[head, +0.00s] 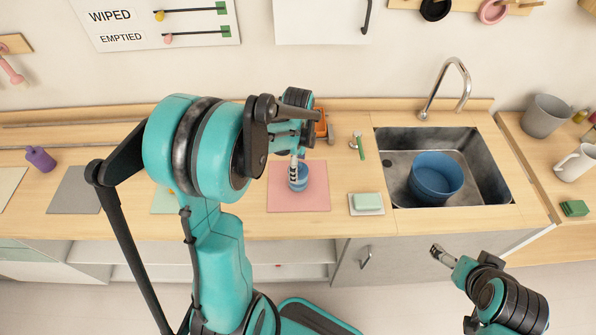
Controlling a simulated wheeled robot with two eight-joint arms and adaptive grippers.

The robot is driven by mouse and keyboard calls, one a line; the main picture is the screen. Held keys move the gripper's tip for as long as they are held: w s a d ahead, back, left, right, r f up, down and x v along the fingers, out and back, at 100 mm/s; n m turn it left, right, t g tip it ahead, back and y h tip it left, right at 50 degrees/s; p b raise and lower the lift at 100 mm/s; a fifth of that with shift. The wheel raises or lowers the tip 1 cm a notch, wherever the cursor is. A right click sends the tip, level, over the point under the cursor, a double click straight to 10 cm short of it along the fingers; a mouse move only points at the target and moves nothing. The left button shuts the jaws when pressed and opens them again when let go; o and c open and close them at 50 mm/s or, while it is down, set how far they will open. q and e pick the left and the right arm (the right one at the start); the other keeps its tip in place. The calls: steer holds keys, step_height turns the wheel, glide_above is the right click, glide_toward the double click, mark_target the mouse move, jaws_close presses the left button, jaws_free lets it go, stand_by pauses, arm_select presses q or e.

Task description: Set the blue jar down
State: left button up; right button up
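The small blue jar (302,183) shows in the head view over the pink mat (316,200). I cannot tell whether its base touches the mat. My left gripper (294,174) points down at the jar from above, with a finger against its left side; it appears shut on the jar, though its far finger is hidden. My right gripper (437,251) is empty, in front of the counter at the lower right, away from the jar. Its fingertips are too small to tell whether they are open or shut.
A green-handled tool (361,148) and a soap dish (366,209) lie right of the mat. The sink (492,172) holds a blue basin (436,177) under a tall faucet (455,78). An orange object (320,124) stands behind the jar. A purple bottle (40,159) stands far left.

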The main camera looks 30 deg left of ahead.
arm_select(q)
step_height(320, 180, up, 5)
steer(key=shift+f+p, duration=0.1)
steer(key=shift+p, duration=0.4)
steer(key=shift+s+d+r, duration=0.1)
steer(key=shift+d+r, duration=0.1)
steer(key=shift+r, duration=0.4)
steer(key=s+d+r+n+t, duration=0.7)
steer(key=s+d+n, duration=0.3)
steer(key=n, duration=0.4)
steer(key=shift+s+d+n, duration=0.4)
steer(key=shift+s, duration=0.45)
step_height(320, 180, down, 6)
steer(key=b, duration=0.6)
steer(key=shift+f, duration=0.15)
